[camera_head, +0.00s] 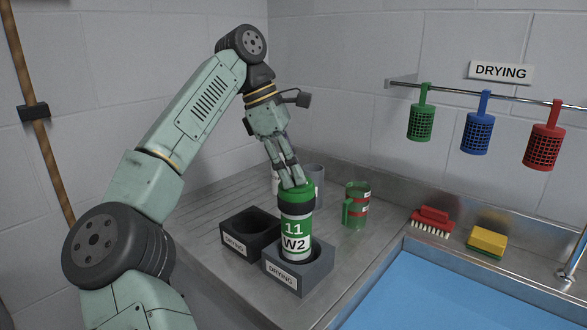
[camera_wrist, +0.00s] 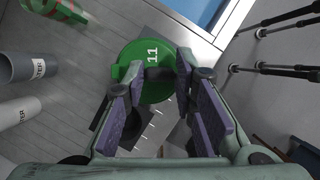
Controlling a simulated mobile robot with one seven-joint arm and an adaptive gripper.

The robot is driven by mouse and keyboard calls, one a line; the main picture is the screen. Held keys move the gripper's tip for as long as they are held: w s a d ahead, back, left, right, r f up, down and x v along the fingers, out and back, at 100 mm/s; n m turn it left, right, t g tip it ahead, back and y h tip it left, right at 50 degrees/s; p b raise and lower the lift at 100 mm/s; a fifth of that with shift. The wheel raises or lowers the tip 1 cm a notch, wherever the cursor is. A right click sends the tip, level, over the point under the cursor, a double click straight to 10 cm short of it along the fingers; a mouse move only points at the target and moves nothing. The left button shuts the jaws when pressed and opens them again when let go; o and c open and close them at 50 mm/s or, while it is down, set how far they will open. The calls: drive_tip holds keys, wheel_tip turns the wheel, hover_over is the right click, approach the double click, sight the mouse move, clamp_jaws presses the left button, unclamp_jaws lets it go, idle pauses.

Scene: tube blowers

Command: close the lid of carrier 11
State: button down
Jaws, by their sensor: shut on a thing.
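Carrier 11 (camera_head: 295,232) is a green and white cylinder marked "11" and "W2". It stands upright in the front grey block labelled "DRYING" (camera_head: 299,279). Its green lid (camera_head: 297,188) is on top. In the wrist view the round lid (camera_wrist: 132,57), marked "11", faces the camera. My gripper (camera_head: 293,184) comes down from above onto the lid, its fingers (camera_wrist: 158,80) shut on it. The fingers cover part of the lid, and I cannot tell whether it is fully seated.
An empty dark "DRYING" block (camera_head: 250,233) stands to the left. A green mug with red bands (camera_head: 356,205) and a grey cup (camera_head: 315,178) stand behind. Baskets hang on a rail at right. A red brush (camera_head: 432,221) and yellow sponge (camera_head: 487,242) lie by the blue sink (camera_head: 450,295).

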drive_tip(key=c, duration=1.3)
unclamp_jaws()
drive_tip(key=shift+r, duration=0.1)
drive_tip(key=shift+a+r, duration=0.2)
drive_tip(key=shift+r, duration=0.05)
drive_tip(key=a, duration=0.8)
drive_tip(key=w+a, duration=0.1)
drive_tip(key=a, duration=0.3)
drive_tip(key=shift+r, duration=0.2)
drive_tip(key=shift+f, duration=0.1)
